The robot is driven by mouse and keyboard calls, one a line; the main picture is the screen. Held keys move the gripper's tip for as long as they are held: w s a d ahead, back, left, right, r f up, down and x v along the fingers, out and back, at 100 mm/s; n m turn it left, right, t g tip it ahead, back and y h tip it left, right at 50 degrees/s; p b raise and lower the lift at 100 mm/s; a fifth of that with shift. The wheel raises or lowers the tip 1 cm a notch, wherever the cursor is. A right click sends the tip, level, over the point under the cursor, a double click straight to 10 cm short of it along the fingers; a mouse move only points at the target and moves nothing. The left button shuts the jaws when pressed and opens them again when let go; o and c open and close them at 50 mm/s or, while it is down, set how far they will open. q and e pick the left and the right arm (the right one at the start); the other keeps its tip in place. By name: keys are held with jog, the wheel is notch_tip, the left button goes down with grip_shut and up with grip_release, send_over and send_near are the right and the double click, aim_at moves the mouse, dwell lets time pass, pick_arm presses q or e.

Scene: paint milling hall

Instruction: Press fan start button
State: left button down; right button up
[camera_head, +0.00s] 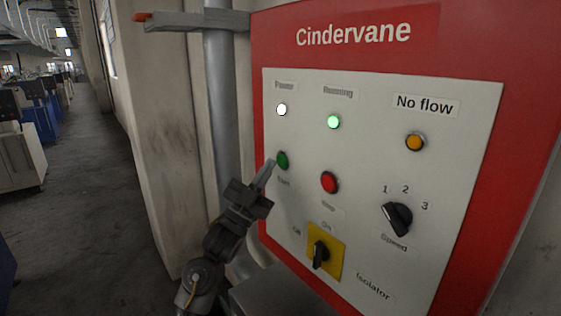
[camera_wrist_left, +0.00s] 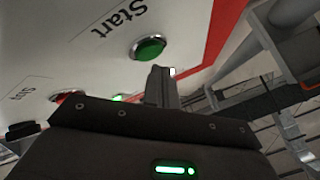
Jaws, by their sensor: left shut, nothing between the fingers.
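The green start button (camera_head: 282,160) sits at the left of the white panel (camera_head: 300,90) on the red Cindervane cabinet. My left gripper (camera_head: 268,166) is shut and empty, its fingertips just left of the button in the head view. In the left wrist view the start button (camera_wrist_left: 149,47) shows with its chrome ring and the word Start, and the shut fingers (camera_wrist_left: 164,72) reach up close beside it. Whether they touch it I cannot tell. The green Running lamp (camera_head: 334,122) is lit and the white Power lamp (camera_head: 282,110) looks lit. My right gripper is not in view.
A red stop button (camera_head: 329,182) lies right of the start button. A black speed knob (camera_head: 397,218) and a black isolator switch (camera_head: 320,254) on a yellow plate sit lower. An amber No flow lamp (camera_head: 415,142) is at upper right. A grey pipe (camera_head: 222,100) stands behind my arm.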

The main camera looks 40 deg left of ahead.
pick_arm(q)
jog(key=shift+s, duration=0.1)
jog(key=shift+s+a+p, duration=0.1)
jog(key=shift+s+a, duration=0.15)
jog(key=shift+s, duration=0.55)
jog(key=shift+s+a+p, duration=0.1)
jog(key=shift+s+a, duration=0.15)
jog(key=shift+s, duration=0.5)
jog(key=shift+s+a+p, duration=0.1)
jog(key=shift+s+a, duration=0.15)
jog(key=shift+s, duration=0.55)
